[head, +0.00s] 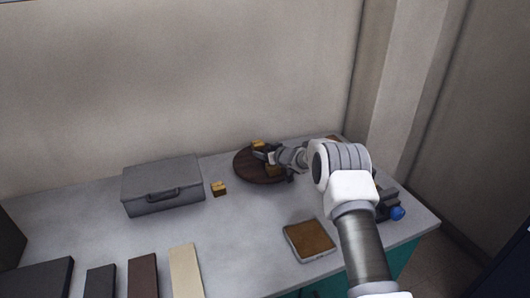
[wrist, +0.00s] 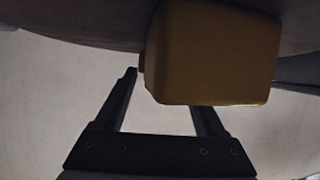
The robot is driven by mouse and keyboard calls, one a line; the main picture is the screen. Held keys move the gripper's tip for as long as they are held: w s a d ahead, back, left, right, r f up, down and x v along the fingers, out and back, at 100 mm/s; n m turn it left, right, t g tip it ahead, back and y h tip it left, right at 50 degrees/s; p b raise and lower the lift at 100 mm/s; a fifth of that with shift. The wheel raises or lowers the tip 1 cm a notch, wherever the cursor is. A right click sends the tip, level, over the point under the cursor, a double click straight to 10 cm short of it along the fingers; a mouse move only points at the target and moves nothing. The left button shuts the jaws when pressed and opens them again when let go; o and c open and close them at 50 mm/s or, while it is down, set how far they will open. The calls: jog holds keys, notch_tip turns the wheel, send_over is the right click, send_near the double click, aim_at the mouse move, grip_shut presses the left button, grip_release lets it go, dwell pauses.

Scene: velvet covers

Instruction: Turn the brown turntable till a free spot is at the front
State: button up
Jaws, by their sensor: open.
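The brown turntable (head: 245,169) is a dark round disc at the back of the grey table. A yellow block (head: 257,143) stands toward its back edge, and an orange-brown block (head: 274,171) shows nearer its front. My gripper (head: 268,155) is over the turntable, coming from the right, and hides part of its top. In the wrist view a large yellow-brown block (wrist: 212,55) is close to the open fingers and covers part of the right finger. I cannot tell whether they touch. The dark turntable underside or rim (wrist: 80,25) crosses the top of that view.
A grey case (head: 162,184) with a handle and a small yellow block (head: 219,188) stand left of the turntable. A brown-topped square tray (head: 310,240) lies at the front. A blue knob (head: 397,213) is at right. Several flat panels line the front left. Mid-table is clear.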

grip_shut()
dwell(1.4)
